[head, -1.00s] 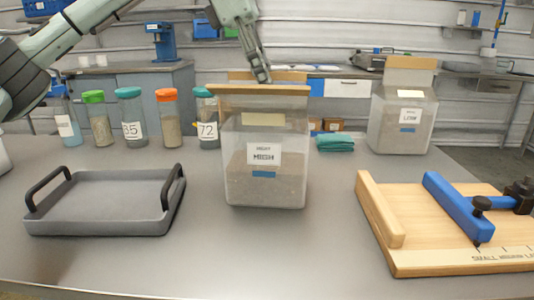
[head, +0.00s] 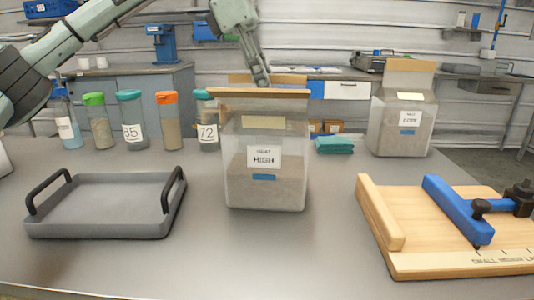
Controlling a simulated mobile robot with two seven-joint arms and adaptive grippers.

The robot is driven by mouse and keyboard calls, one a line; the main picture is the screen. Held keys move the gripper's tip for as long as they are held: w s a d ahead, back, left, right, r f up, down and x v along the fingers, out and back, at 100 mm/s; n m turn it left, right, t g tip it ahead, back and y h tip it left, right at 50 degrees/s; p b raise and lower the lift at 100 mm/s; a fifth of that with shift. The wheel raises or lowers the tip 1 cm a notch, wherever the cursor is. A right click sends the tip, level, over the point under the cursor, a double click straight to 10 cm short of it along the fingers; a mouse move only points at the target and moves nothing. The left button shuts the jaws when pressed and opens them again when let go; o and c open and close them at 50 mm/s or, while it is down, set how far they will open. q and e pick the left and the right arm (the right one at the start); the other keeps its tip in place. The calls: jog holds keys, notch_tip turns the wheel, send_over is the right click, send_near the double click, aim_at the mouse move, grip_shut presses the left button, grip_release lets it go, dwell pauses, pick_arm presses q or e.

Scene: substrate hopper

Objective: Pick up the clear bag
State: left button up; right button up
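The nearer clear bag (head: 265,185), labelled HIGH, stands upright in the middle of the table, part full of grey-brown material, with a tan strip along its top. A second clear bag (head: 403,135), labelled LOW, stands farther back at the right. My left gripper (head: 261,82) points down just above and behind the top strip of the HIGH bag. Its fingertips look close together, but they are small and partly hidden, so I cannot tell whether it is open, shut or touching the strip. My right gripper is out of view.
A grey tray (head: 100,228) with black handles lies at the left. Several lidded bottles (head: 167,122) stand behind it. A wooden board (head: 390,262) with a blue clamp bar (head: 455,207) lies at the right. A folded teal cloth (head: 334,145) lies behind the HIGH bag.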

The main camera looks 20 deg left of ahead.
pick_arm(q)
grip_shut()
jog(key=shift+r, duration=0.2)
dwell(0.3)
